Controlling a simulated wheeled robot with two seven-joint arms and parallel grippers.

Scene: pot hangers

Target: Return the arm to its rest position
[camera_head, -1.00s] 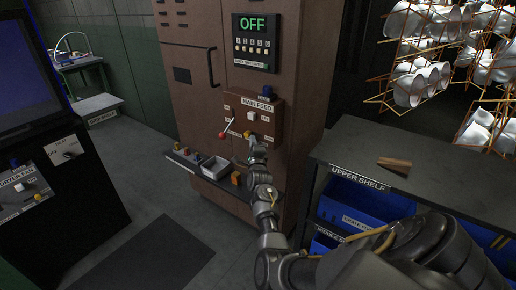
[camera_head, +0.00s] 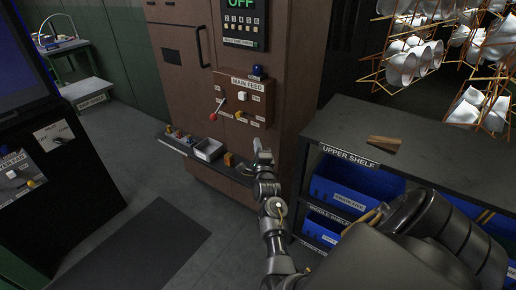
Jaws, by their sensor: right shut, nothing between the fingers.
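My right gripper (camera_head: 262,150) is shut and empty at the end of my right arm, which comes in from the lower right. It is in front of the brown cabinet, below and a little right of the MAIN FEED panel (camera_head: 244,98). No contact with the panel shows. The panel carries a red-knobbed lever (camera_head: 213,116), a white button (camera_head: 243,96) and small yellow parts low down. My left gripper is not in view.
The cabinet's ledge holds a white tray (camera_head: 208,149) and small coloured items, close left of my gripper. A dark shelf unit (camera_head: 440,150) with blue bins (camera_head: 343,193) stands at right, a wooden block (camera_head: 384,141) on top. Wire racks of white pots hang above.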

